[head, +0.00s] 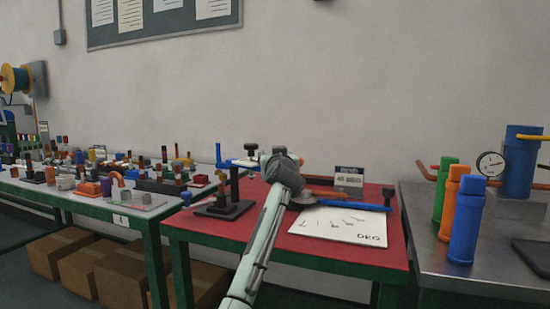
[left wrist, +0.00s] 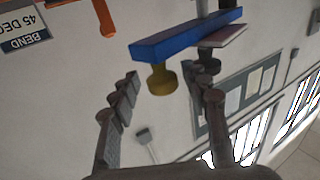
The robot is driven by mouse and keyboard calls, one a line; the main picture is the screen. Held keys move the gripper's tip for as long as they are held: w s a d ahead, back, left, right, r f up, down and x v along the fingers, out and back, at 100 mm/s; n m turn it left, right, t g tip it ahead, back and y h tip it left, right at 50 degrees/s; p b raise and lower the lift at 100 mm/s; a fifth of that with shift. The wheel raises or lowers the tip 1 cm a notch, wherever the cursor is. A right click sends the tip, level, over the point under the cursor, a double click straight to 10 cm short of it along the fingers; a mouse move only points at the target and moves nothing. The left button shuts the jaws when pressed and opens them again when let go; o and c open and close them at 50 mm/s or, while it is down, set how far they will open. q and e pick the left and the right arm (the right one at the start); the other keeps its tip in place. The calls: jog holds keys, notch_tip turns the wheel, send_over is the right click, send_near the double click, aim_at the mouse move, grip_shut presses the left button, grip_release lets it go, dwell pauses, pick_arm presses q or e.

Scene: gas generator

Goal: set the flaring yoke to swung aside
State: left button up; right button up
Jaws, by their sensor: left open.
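The flaring yoke appears to be the blue bar (head: 229,163) on the dark stand (head: 224,205) at the left of the red table; I cannot tell its exact swing. In the left wrist view, which is upside down, the blue bar (left wrist: 185,37) shows a yellow knob (left wrist: 161,80) on it. My left gripper (left wrist: 166,87) is open, with its fingers on either side of the knob and no clear contact. In the head view my left arm reaches over the table, and its gripper (head: 264,158) is beside the bar, partly hidden by the wrist.
A white board (head: 340,225) and a blue-handled tool (head: 352,204) lie on the red table (head: 385,250). A small sign (head: 349,178) stands behind. Green, orange and blue cylinders (head: 465,220) stand on the metal bench at right. Cluttered parts fill the left table (head: 130,210).

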pick_arm(q)
jog(key=s+d, duration=0.2)
jog(key=s, duration=0.9)
jog(key=shift+s, duration=0.4)
jog(key=shift+d, duration=0.1)
